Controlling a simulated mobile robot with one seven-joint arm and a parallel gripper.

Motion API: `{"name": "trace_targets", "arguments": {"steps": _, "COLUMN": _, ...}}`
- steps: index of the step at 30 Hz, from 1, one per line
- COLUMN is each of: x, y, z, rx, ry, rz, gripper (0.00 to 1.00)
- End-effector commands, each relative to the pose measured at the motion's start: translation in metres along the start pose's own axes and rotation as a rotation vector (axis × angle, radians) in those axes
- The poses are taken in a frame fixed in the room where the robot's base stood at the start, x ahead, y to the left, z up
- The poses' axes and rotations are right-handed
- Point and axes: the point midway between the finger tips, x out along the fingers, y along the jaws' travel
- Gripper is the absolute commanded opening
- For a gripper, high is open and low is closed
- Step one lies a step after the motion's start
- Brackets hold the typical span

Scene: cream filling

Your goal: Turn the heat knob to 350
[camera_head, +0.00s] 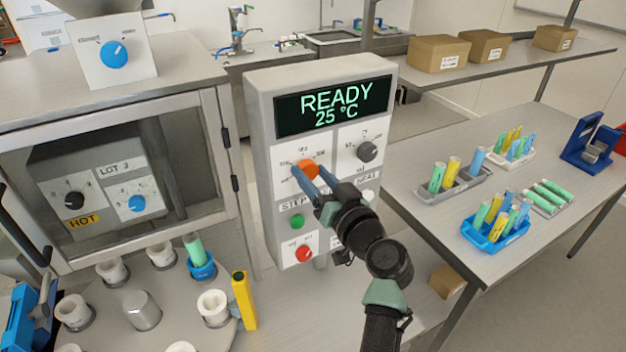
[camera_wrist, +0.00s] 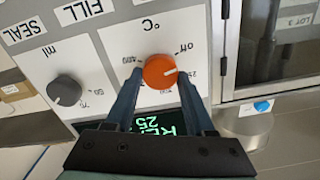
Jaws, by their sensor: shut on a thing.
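The orange heat knob (camera_head: 308,169) is on the upper left of the grey control panel (camera_head: 257,130), below the display (camera_head: 334,106), which reads READY 25 °C. My gripper (camera_head: 309,180) reaches it from the lower right, its blue fingers shut on the knob. In the wrist view the knob (camera_wrist: 159,71) sits between the two fingertips, one on each side. The white pointer mark on it points right in that upside-down view, near the low end of the dial. Printed numbers and "off" ring the knob, partly covered by the fingers.
A grey mL knob (camera_head: 367,151) is right of the orange one. A green button (camera_head: 297,221) and a red knob (camera_head: 304,253) are below. A glass-fronted cabinet (camera_head: 222,130) stands close on the left. A table with tube racks (camera_head: 452,187) is on the right.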

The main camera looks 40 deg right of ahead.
Motion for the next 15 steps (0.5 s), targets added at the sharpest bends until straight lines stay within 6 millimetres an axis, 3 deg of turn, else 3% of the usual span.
{"name": "trace_targets", "arguments": {"steps": 15, "x": 0.0, "y": 0.0023, "z": 0.0005, "rx": 0.489, "ry": 0.001, "rz": 0.0, "gripper": 0.0}}
